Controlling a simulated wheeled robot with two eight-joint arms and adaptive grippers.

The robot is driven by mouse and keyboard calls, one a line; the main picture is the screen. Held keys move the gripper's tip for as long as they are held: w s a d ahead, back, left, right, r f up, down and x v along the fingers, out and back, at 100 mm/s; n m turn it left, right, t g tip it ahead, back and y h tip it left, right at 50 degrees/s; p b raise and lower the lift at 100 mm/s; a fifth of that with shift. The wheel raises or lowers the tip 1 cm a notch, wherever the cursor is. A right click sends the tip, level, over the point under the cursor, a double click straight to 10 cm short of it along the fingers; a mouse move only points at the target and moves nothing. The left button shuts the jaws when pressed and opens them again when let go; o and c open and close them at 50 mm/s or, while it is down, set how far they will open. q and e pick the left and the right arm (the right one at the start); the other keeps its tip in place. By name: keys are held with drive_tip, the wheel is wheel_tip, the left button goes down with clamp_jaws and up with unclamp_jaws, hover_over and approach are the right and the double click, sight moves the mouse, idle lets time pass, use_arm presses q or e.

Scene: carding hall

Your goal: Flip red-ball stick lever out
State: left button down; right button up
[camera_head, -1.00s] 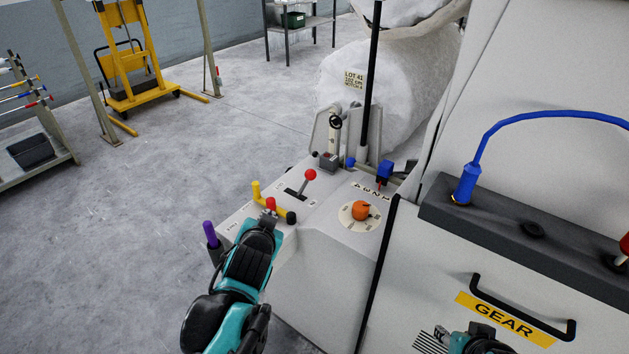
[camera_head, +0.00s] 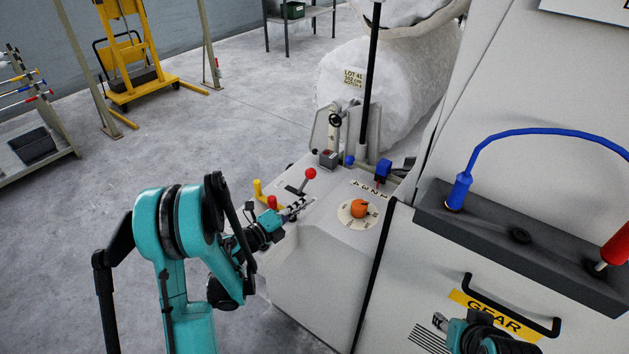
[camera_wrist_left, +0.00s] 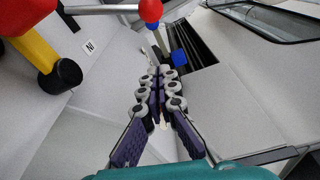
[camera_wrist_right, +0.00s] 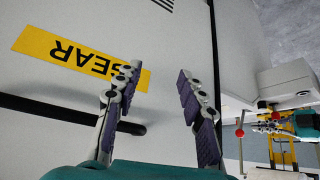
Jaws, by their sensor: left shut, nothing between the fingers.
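The red-ball stick lever (camera_head: 310,174) stands tilted up from its slot on the white control panel (camera_head: 330,215). In the left wrist view its red ball (camera_wrist_left: 150,10) is at the top edge, with the metal stick running left from it. My left gripper (camera_head: 302,205) is shut and empty over the panel, just on the near side of the lever. In the left wrist view its fingertips (camera_wrist_left: 160,72) lie below the ball in the picture and look apart from it. My right gripper (camera_wrist_right: 158,72) is open and empty in front of the GEAR label.
A black handle (camera_head: 510,308) is on the cabinet front.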

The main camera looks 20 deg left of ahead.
sight(306, 183)
use_arm(q)
drive_tip(key=p+x, duration=0.2)
drive_tip(key=x, duration=0.1)
drive_tip(key=p+x, duration=0.1)
drive_tip(key=shift+w+d+r, duration=0.15)
drive_tip(key=shift+r, duration=0.15)
drive_tip(key=x, duration=0.3)
drive_tip(key=b+x, duration=0.1)
drive_tip(key=x, duration=0.1)
drive_tip(key=shift+w+d+f, duration=0.1)
drive_tip(key=shift+f, duration=0.2)
drive_tip(key=a, duration=0.2)
drive_tip(key=w+a+r, duration=0.1)
drive_tip(key=shift+a+b, duration=0.4)
